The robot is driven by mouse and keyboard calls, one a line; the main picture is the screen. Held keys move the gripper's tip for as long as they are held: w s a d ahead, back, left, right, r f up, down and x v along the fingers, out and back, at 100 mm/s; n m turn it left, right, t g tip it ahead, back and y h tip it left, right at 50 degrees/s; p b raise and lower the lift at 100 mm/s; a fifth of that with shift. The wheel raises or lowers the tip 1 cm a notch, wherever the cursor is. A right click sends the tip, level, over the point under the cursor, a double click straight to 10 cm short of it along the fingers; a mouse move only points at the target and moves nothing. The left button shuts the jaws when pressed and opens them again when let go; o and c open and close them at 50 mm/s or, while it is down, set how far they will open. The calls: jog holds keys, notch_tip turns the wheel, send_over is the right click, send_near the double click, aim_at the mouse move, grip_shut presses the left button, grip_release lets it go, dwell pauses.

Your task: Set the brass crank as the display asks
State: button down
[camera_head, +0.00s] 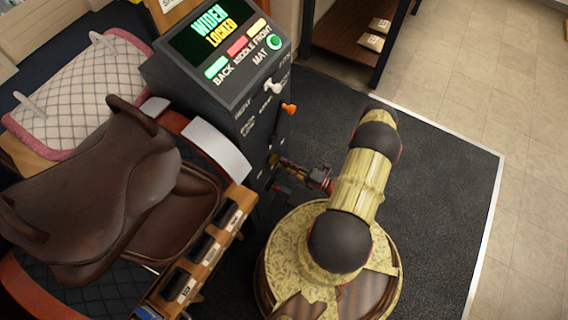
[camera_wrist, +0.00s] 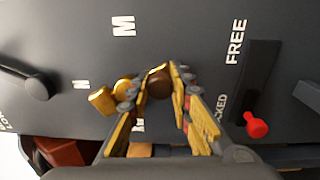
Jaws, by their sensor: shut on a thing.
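The display (camera_head: 212,30) on the dark console reads "WIDEN" in green and "LOCKED" in yellow. The brass crank (camera_wrist: 104,101) shows in the wrist view on the console's dark face, with a brown knob (camera_wrist: 159,82) at its end. My gripper (camera_wrist: 157,88) is shut on the crank's knob, one finger at each side. In the head view my gripper (camera_head: 284,170) is low against the console's side, and the crank is hard to make out there. A red-tipped lever (camera_wrist: 255,124) sits at the end of its slot by "LOCKED", opposite "FREE".
Green, red and yellow lamps (camera_head: 237,47) mark back, middle and front; a green lamp (camera_head: 274,42) marks mat. An orange knob (camera_head: 289,108) and a pale lever (camera_head: 272,87) stick out above my gripper. A brown saddle (camera_head: 100,190) stands left. Dark mat (camera_head: 440,190) lies open right.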

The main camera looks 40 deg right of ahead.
jog(key=m, duration=0.2)
jog(key=a+m, duration=0.1)
jog(key=m, duration=0.1)
jog(key=s+a+f+m, duration=0.1)
jog(key=shift+a+m+h, duration=0.2)
jog(key=shift+m+h, duration=0.1)
jog(key=shift+m, duration=0.1)
dwell(0.4)
jog(key=c, duration=1.6)
grip_release()
jog(key=shift+r, duration=0.1)
jog(key=v, duration=1.2)
jog(key=shift+a, duration=0.1)
